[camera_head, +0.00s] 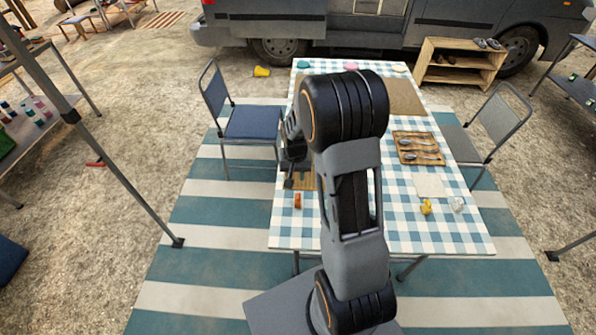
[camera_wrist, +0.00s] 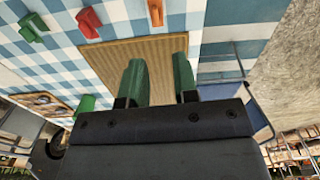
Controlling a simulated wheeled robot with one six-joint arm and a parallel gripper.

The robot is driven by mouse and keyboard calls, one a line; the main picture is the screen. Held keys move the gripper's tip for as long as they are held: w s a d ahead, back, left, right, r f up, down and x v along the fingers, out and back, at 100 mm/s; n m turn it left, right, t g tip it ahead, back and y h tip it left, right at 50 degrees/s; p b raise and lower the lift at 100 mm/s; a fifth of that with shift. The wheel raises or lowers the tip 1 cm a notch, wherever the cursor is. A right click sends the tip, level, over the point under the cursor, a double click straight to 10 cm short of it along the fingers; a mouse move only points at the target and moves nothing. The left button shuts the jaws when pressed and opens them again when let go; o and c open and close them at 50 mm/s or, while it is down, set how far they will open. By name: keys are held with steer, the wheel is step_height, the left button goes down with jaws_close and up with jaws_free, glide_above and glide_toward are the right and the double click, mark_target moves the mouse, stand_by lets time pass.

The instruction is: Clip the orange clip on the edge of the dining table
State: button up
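The dining table (camera_head: 400,240) has a blue-and-white checked cloth. The orange clip (camera_head: 297,200) lies on the cloth near the table's left edge, towards the front; in the wrist view it shows at the top (camera_wrist: 156,12), beyond my fingertips. My gripper (camera_head: 289,184) is over the left side of the table, just behind the clip. In the wrist view its two green fingers (camera_wrist: 160,75) are apart, with only a tan striped mat (camera_wrist: 150,52) visible between them. The gripper is open and empty. My arm hides the middle of the table.
The wrist view shows a red clip (camera_wrist: 88,22) and a green clip (camera_wrist: 33,27) beside the orange one. A spoon tray (camera_head: 418,160), yellow duck (camera_head: 426,207) and white item (camera_head: 458,204) are on the right. A blue chair (camera_head: 250,122) stands close left, a grey chair (camera_head: 500,115) right.

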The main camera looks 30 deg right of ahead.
mark_target(298, 196)
steer(key=shift+w+d+f+b, duration=0.15)
steer(key=shift+f+b, duration=1.05)
steer(key=shift+f, duration=0.8)
steer(key=shift+d+f+b, duration=0.2)
steer(key=shift+f+b, duration=1.05)
steer(key=shift+f, duration=0.75)
steer(key=shift+w+d+f+b, duration=0.15)
steer(key=shift+f+b, duration=1.05)
steer(key=shift+f, duration=0.8)
steer(key=shift+s, duration=0.1)
jaws_close()
steer(key=shift+r, duration=0.1)
steer(key=shift+r+p, duration=1.8)
steer(key=shift+r, duration=0.65)
